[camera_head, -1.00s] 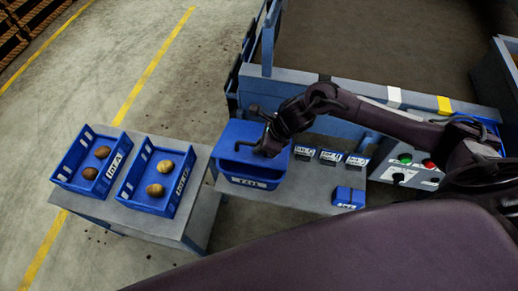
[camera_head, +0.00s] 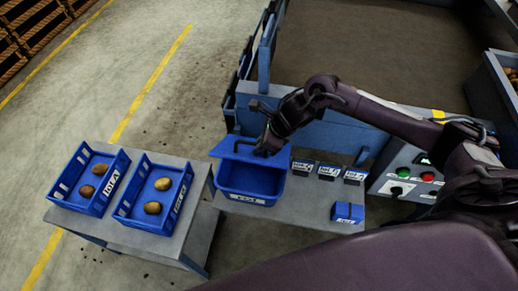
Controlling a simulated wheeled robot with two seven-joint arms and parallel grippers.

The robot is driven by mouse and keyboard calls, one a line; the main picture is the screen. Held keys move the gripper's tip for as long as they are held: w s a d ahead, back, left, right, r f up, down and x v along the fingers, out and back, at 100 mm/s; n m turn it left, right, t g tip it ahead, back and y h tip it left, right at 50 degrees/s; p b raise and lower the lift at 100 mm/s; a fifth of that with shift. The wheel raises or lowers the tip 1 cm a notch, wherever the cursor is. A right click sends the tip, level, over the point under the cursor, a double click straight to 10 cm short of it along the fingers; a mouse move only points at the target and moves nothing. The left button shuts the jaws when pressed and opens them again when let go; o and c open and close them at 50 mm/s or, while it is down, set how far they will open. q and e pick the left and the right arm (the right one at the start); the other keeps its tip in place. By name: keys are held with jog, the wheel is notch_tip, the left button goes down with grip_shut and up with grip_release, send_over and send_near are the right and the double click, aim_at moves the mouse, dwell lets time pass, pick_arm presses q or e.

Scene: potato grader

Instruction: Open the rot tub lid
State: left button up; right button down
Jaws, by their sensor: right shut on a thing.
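The rot tub (camera_head: 250,198) is a blue bin with a white label on its front, standing on the grey bench. Its blue lid (camera_head: 232,148) is raised at the front and tilted back, so part of the tub's inside shows below it. My right gripper (camera_head: 264,151) is at the lid's right part and shut on it; the wrist hides the exact grip. My left gripper is not in view.
Two blue crates, LOT A (camera_head: 92,207) and LOT B (camera_head: 133,219), hold potatoes on a side table to the left. Small labelled blocks (camera_head: 327,171), a blue box (camera_head: 347,212) and a button panel (camera_head: 408,175) lie to the right.

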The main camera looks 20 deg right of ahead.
aim_at(270, 101)
jog(key=shift+w+d+r+b, duration=0.25)
jog(key=shift+w+d+r, duration=0.25)
jog(key=shift+w, duration=0.15)
jog(key=shift+w+d+r+b, duration=0.25)
jog(key=shift+w+d+r, duration=0.15)
jog(key=shift+w, duration=0.2)
jog(key=shift+w+d+r+b, duration=0.25)
jog(key=shift+w+d+b, duration=0.85)
jog(key=shift+w, duration=0.35)
jog(key=shift+w+d+r+b, duration=0.3)
jog(key=shift+w+d+b, duration=0.55)
jog(key=shift+w+b, duration=0.55)
jog(key=shift+w+d+r+b, duration=0.25)
jog(key=shift+w+d+b, duration=0.8)
jog(key=shift+w, duration=0.5)
jog(key=c, duration=1.6)
grip_release()
jog(key=shift+c, duration=0.2)
jog(key=shift+r, duration=0.1)
jog(key=shift+r, duration=0.15)
